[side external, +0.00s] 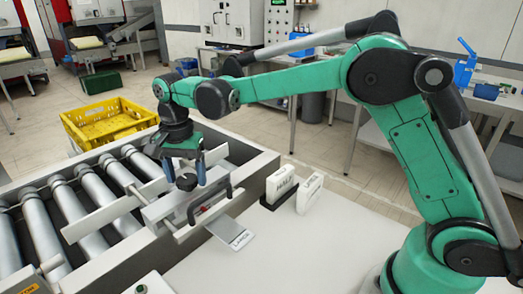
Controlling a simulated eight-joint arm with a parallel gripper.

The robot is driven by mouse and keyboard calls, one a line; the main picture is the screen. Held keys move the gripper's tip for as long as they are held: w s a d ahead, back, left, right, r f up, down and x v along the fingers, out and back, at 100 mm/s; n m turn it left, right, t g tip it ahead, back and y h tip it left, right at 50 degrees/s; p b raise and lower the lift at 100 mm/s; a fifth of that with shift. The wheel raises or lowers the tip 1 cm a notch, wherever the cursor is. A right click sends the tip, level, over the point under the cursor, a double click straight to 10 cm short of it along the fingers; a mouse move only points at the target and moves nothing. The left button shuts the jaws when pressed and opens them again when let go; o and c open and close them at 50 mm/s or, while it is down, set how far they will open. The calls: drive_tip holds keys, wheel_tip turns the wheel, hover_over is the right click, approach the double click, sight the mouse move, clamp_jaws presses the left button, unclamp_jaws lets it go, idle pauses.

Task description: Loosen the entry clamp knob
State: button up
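The entry clamp knob (187,182) is a small black round knob on top of a grey clamp block (165,207) at the near end of the roller conveyor. My gripper (185,175) points down over it, with its blue-grey fingers spread to either side of the knob. A gap shows between the left finger and the knob, so the gripper looks open. Contact on the right side cannot be told from this view. A dark curved handle (209,203) stands beside the block, in front of the fingers.
The conveyor rollers (85,195) run to the left, with pale guide rails above them. A yellow crate (105,122) is behind the conveyor.

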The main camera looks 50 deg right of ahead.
drive_tip(key=c, duration=0.9)
drive_tip(key=shift+n, duration=0.4)
drive_tip(key=n, duration=0.3)
drive_tip(key=shift+n, duration=0.4)
drive_tip(key=n, duration=0.9)
drive_tip(key=shift+n, duration=2)
